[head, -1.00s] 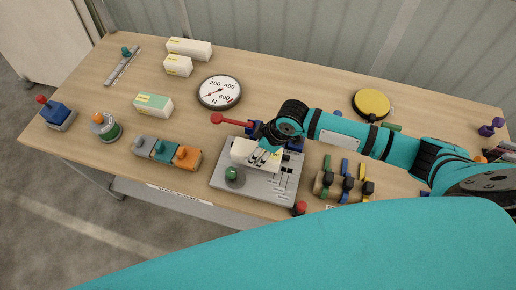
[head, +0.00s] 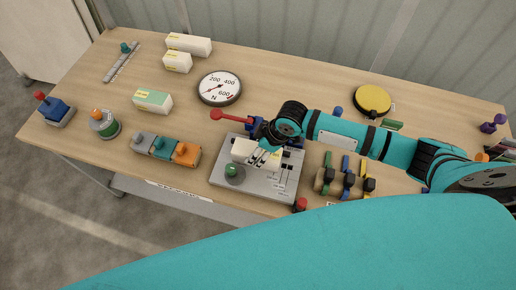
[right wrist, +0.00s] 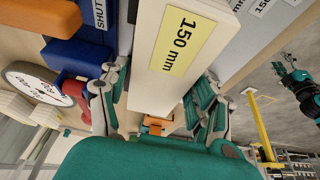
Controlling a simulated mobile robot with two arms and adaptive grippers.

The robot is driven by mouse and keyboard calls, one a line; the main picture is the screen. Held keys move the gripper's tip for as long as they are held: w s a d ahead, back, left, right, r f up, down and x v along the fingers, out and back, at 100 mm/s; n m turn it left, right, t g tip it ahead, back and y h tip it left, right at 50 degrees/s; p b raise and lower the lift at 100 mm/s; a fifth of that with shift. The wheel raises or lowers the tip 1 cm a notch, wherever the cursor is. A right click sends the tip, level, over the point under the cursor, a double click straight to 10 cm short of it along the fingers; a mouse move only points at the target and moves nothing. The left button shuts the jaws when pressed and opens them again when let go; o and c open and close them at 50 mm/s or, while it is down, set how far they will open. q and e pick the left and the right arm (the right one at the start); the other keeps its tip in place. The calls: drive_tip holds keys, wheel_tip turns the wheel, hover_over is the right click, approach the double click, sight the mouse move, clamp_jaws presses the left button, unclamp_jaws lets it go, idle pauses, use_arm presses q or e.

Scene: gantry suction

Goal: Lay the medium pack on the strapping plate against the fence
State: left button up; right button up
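The white pack (head: 243,147) with a yellow 150 mm label lies on the grey strapping plate (head: 222,183); the label is large in the right wrist view (right wrist: 178,45). My right gripper (head: 263,156) is over the pack from the far side. In the right wrist view, its fingers (right wrist: 163,95) lie along both sides of the pack and appear to touch it. A blue part (right wrist: 80,56) runs beside the pack, apparently the fence; any gap is hidden. My left gripper (right wrist: 303,90) shows small over the floor; its finger opening is unclear.
A red-knobbed lever (head: 216,115) stands behind the plate. Two white packs (head: 188,45) (head: 177,62) and a green-topped pack (head: 153,102) lie to the left. A dial gauge (head: 219,89) is behind, coloured straps (head: 345,178) at right.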

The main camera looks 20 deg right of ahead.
drive_tip(key=o, duration=0.3)
drive_tip(key=v, duration=1.2)
idle(0.3)
